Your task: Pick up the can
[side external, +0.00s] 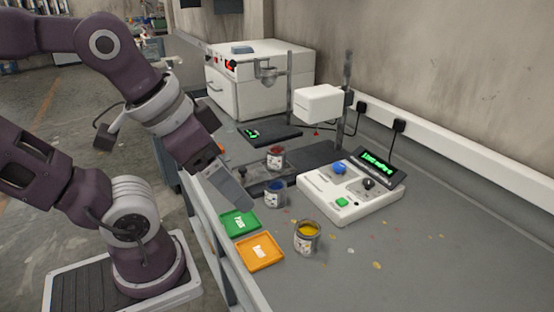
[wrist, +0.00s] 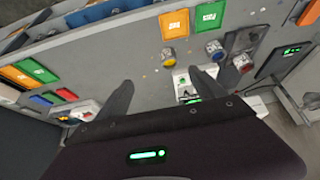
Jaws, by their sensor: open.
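Three small open paint cans stand upright on the grey bench. The yellow can (side external: 307,237) is closest to the front, the blue can (side external: 274,195) stands behind it to the left, and the red can (side external: 276,157) is farther back. The wrist view also shows the yellow can (wrist: 168,58), blue can (wrist: 214,51) and red can (wrist: 243,63). My gripper (side external: 240,200) is above the bench's left edge, near the blue can in the picture. In the wrist view my gripper (wrist: 162,88) has its fingers wide apart with nothing held between them.
A green tray (side external: 239,223) and an orange tray (side external: 259,251) lie left of the yellow can. A white control box (side external: 338,202) with a display is to the right. A stand (side external: 347,75) and white oven (side external: 235,100) rise behind. The front right bench is mostly clear.

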